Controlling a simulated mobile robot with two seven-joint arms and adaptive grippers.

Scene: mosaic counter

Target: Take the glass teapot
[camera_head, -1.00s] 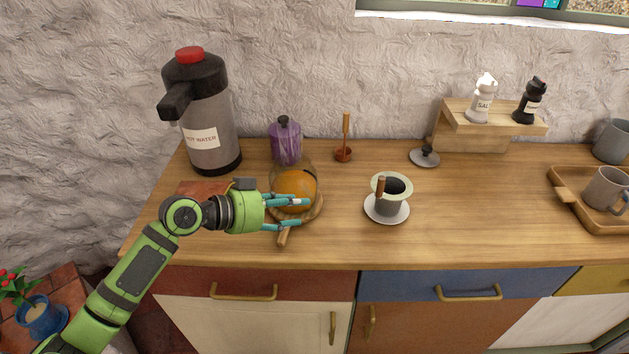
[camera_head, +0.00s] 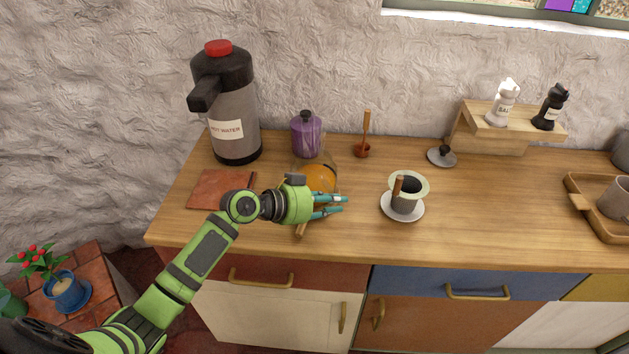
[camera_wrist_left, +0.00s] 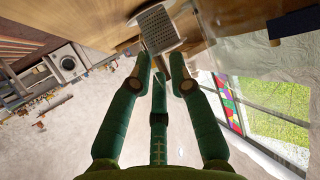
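The glass teapot (camera_head: 319,176) is clear with orange liquid inside and stands on the counter, left of centre. My left gripper (camera_head: 343,204) is in front of its lower part and hides much of it. In the head view the fingers point right. A brown wooden handle (camera_head: 301,231) sticks out towards the front below the gripper; I cannot tell what it belongs to. In the left wrist view the fingertips (camera_wrist_left: 160,73) are apart with nothing clearly held between them. The teapot cannot be made out there. My right gripper is not in view.
A hot water dispenser (camera_head: 238,105) and a purple lidded jar (camera_head: 307,138) stand behind. A filter cup (camera_head: 406,196) on a white saucer (camera_head: 389,206) stands to the right. A grey lid (camera_head: 442,157) lies farther back. A wooden tray (camera_head: 578,205) is far right.

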